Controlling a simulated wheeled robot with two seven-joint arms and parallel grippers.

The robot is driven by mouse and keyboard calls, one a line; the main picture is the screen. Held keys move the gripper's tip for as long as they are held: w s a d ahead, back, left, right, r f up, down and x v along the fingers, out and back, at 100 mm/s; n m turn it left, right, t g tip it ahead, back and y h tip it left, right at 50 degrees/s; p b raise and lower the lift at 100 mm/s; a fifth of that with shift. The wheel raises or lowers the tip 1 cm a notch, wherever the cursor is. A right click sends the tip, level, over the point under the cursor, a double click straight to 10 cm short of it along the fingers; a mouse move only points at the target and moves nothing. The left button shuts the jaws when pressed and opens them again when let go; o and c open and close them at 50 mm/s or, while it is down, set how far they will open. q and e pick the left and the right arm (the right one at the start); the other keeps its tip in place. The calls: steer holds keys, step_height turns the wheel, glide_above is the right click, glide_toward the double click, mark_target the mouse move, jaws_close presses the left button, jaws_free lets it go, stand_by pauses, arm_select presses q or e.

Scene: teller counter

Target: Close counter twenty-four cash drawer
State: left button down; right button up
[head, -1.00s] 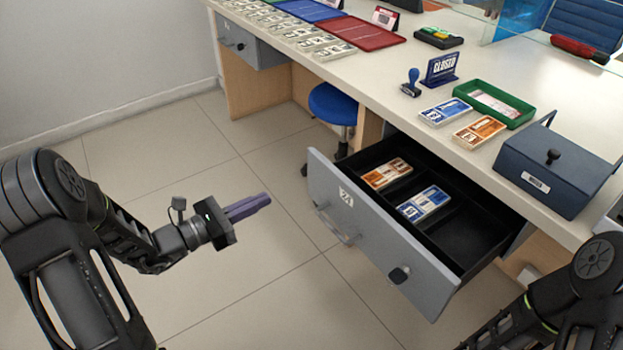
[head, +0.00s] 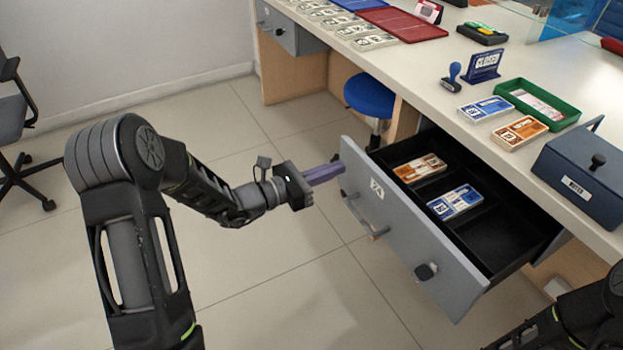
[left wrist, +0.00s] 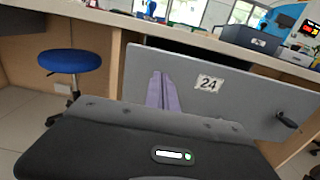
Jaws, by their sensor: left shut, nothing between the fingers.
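The grey cash drawer (head: 408,240) stands open, pulled out from under the counter. Its front carries a label, which reads 24 in the left wrist view (left wrist: 209,83), a bar handle and a black knob (head: 425,271). Inside its black tray lie an orange note bundle (head: 418,168) and a blue note bundle (head: 455,201). My left gripper (head: 338,166) is shut and empty, its purple fingers at the upper left part of the drawer front. In the left wrist view the fingers (left wrist: 162,90) point at the front, left of the label; I cannot tell if they touch. My right gripper is out of view.
A blue stool (head: 369,96) stands left of the drawer, beside a wooden panel. On the counter (head: 440,76) are a green tray (head: 537,103), note bundles, a stamp, a closed sign and a blue box (head: 580,172). The floor in front is clear.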

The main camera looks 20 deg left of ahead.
arm_select(q)
steer(key=shift+x, duration=1.35)
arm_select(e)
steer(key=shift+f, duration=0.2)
arm_select(q)
steer(key=shift+w+d, duration=0.1)
